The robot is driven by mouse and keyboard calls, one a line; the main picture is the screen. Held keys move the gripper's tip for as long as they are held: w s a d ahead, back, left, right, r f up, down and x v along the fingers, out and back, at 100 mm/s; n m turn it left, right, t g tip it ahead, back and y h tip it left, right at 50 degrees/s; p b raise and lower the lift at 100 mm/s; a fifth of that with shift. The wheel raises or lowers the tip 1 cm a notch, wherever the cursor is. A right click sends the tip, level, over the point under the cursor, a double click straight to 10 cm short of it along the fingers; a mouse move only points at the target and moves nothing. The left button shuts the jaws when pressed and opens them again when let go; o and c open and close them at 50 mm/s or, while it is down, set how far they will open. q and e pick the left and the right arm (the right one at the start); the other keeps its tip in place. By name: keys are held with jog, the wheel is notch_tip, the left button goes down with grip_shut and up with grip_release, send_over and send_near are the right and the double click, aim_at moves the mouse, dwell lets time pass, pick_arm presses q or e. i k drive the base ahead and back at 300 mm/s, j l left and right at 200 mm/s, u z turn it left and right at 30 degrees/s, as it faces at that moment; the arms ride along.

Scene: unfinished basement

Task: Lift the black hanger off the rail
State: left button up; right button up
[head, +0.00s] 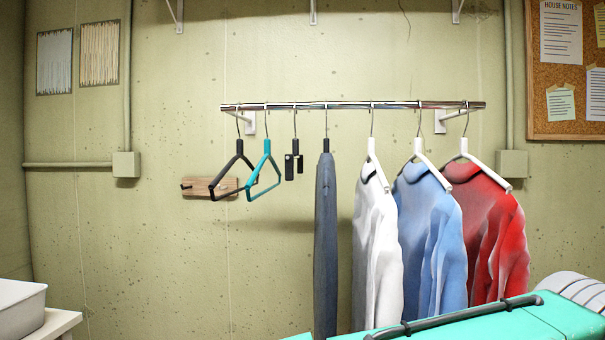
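The chrome rail (350,105) runs level along the wall. A bare black hanger (233,170) hangs by its metal hook at the rail's left end, turned nearly edge-on, with nothing on it. A bare teal hanger (266,170) hangs close beside it on the right. Further right is a small black hanger with clips (293,158), also empty. Neither of my grippers is in view, so nothing shows near the black hanger.
A dark garment (325,240), white shirt (376,250), blue shirt (425,235) and red shirt (490,230) fill the rail's right. A wooden peg board (218,189) is behind the black hanger. A teal object (520,324) with a black tube crosses the lower right. A bin (20,310) stands lower left.

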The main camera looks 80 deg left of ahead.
aim_at(239, 142)
jog(key=u, duration=2.85)
